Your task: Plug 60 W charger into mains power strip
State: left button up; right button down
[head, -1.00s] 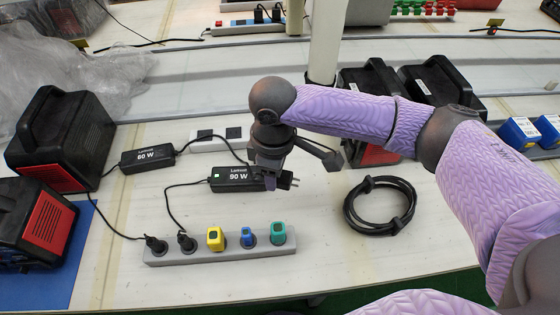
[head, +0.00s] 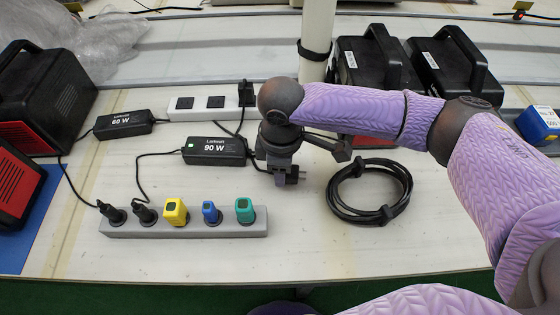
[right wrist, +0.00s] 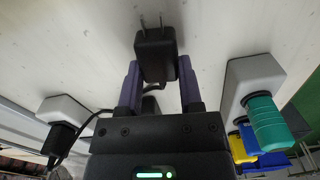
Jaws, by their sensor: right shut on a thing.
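The black 60 W charger (head: 124,124) lies at the left in the head view. My right gripper (head: 279,172) is shut on a black two-pin plug (head: 296,175), right of the 90 W charger. In the right wrist view the plug (right wrist: 155,55) sits between the fingers, pins pointing up in the picture and free. I cannot trace its cable to a charger. The white power strip (head: 190,115) lies behind, with two empty sockets and a black plug (head: 247,94) in its right end. My left gripper is not in view.
A grey strip (head: 180,230) in front holds black, yellow, blue and teal plugs. The 90 W charger (head: 215,151) lies behind it. A coiled black cable (head: 370,192) lies right of the gripper. A pale post (head: 316,45) and black-cased units (head: 365,60) stand behind.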

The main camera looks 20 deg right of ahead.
jog(key=shift+f, duration=0.35)
jog(key=shift+c, duration=0.9)
grip_release()
